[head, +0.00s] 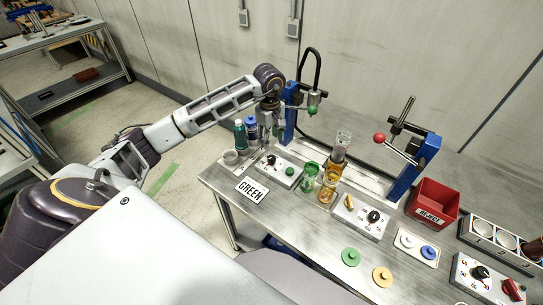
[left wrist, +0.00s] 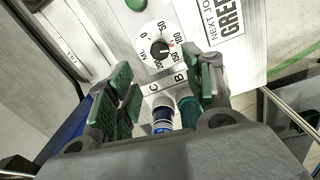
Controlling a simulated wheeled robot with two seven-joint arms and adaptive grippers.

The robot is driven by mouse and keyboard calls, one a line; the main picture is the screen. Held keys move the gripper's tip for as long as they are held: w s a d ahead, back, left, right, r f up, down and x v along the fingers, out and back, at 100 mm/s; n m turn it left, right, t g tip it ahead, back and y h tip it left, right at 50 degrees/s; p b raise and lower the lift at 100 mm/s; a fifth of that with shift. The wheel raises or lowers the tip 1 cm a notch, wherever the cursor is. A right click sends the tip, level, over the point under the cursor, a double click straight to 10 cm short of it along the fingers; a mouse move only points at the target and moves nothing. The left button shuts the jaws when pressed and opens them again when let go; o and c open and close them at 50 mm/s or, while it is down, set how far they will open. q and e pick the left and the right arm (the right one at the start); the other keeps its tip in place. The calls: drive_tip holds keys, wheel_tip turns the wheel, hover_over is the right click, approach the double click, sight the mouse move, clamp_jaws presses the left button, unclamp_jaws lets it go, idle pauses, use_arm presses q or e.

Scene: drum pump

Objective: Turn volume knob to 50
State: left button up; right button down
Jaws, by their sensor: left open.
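The volume knob (left wrist: 159,54) is a black knob on a round white dial marked mL, with 0, 50, 100, 150 and 200 around it. A small red mark shows near its right side; I cannot read its exact setting. In the head view the knob (head: 270,159) sits on a white control box (head: 279,170) with a green button (head: 290,171). My left gripper (head: 270,122) is above and behind this box. In the left wrist view its green-padded fingers (left wrist: 163,88) are spread apart and empty, with the knob beyond them. My right gripper is not in view.
Blue and teal bottles (head: 240,135) stand close behind the box, by a blue pump stand (head: 290,115). Green and amber beakers (head: 310,176) are to the right. A GREEN card (head: 252,190) lies in front. A red reject bin (head: 433,203) stands further right.

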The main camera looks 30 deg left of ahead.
sight(271, 158)
use_arm(q)
drive_tip(key=shift+w+f+p, duration=0.15)
drive_tip(key=shift+f+p, duration=0.6)
drive_tip(key=shift+f, duration=4.25)
drive_tip(key=c, duration=1.1)
drive_tip(key=shift+o, duration=0.2)
